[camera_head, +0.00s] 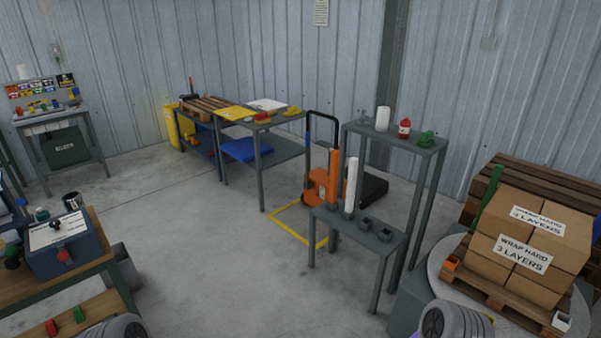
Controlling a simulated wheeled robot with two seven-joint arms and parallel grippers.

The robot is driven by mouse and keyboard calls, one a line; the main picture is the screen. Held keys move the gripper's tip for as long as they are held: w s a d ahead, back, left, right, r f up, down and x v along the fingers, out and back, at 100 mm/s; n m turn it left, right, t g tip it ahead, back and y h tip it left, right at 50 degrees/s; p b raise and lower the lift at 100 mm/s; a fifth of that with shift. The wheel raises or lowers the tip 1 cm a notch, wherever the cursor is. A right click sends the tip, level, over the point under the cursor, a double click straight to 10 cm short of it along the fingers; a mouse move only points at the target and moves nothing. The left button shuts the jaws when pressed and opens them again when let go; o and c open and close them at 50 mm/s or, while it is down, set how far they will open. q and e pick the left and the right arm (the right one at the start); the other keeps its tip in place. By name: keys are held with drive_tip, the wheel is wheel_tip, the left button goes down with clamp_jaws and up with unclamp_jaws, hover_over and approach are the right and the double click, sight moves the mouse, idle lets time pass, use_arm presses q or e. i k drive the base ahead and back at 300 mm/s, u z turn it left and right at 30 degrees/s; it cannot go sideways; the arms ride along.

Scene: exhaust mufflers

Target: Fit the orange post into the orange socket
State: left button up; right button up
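The orange post (333,180) stands upright at the left end of a low grey bench (345,226) near the middle of the view. A white post (351,185) stands just to its right. A small orange socket (452,263) sits at the near-left corner of the wooden pallet (497,300) that carries cardboard boxes at the right. I see no post in this socket. Rounded grey parts of my arms show at the bottom edge, left and right of centre. Neither gripper shows, and both posts are apart from my arms.
A green post (488,195) stands at the pallet's far-left side, and a white socket (562,321) sits at its near corner. Stacked boxes (512,262) fill the pallet. Dark empty holders (385,235) sit right of the posts. A tall grey shelf (415,143) stands behind.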

sight(521, 261)
drive_tip(key=u, duration=0.2)
drive_tip(key=i, duration=2.35)
drive_tip(key=z, duration=0.45)
